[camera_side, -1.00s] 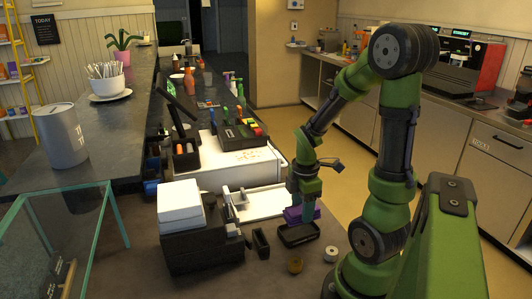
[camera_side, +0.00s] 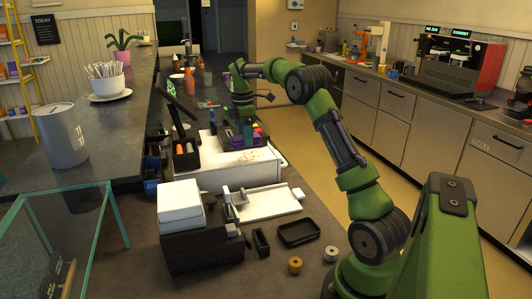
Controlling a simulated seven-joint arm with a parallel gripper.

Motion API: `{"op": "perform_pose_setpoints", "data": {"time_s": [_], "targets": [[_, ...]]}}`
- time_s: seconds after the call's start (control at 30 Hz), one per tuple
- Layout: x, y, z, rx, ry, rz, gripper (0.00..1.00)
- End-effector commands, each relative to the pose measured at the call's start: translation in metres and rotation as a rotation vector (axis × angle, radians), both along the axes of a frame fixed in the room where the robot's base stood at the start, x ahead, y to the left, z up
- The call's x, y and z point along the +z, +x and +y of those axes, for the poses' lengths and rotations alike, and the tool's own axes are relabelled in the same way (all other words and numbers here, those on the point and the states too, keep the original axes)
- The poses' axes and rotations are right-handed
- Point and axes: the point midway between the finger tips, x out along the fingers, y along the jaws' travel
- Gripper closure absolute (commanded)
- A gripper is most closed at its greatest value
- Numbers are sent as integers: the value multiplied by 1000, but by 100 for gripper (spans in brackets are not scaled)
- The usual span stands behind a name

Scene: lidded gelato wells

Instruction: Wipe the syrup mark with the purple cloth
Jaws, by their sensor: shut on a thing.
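My gripper (camera_side: 247,129) is shut on the purple cloth (camera_side: 238,143), far along the counter above the back part of the white gelato cabinet. The cloth shows as a small purple patch below the fingers, partly hidden by them. I cannot tell whether it touches the surface. Small brown marks (camera_side: 250,157) lie on the white cabinet top (camera_side: 215,172), just in front of the cloth; they look like the syrup mark. The black tray (camera_side: 299,233) on the near counter is empty.
A dark tilted screen (camera_side: 180,97) stands left of my gripper. Bottles (camera_side: 190,80) stand behind it. A white tray (camera_side: 270,204), a black box with white blocks (camera_side: 200,245) and two small rolls (camera_side: 295,265) are on the near counter.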

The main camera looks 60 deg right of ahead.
Motion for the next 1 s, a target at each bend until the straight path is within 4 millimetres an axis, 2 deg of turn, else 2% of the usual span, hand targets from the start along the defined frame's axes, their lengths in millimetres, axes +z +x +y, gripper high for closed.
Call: {"op": "perform_pose_setpoints", "data": {"time_s": [0.1,0.3,0.63,1.0], "targets": [[6,23,-3,-5,2,-10,92],[14,44,-2,-15,9,-26,92],[11,50,0,-18,12,-31,92],[-20,50,0,-19,12,-31,92]]}}
